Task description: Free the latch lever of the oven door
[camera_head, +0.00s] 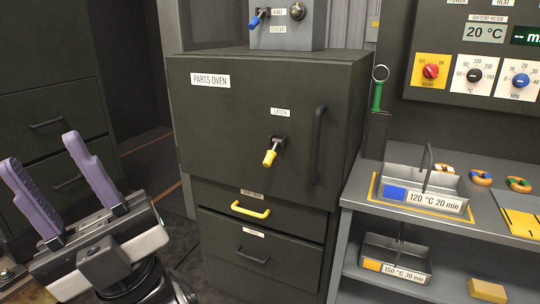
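The parts oven (236,125) stands in the middle of the head view, a dark cabinet with its door shut. The latch lever (270,157) has a yellow tip and hangs down, tilted a little left, from a pivot under the "LATCH" label. A dark vertical door handle (316,145) is to its right. My gripper (52,186) is at the lower left with its two purple fingers pointing up and spread wide apart. It is empty and well apart from the lever, to its left.
A drip tray drawer with a yellow handle (250,210) is below the door. A box with a blue-tipped lever (258,18) stands on the oven. At right, a shelf (360,228) holds metal trays (398,187), colored rings (480,178) and a green-handled tool (378,95).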

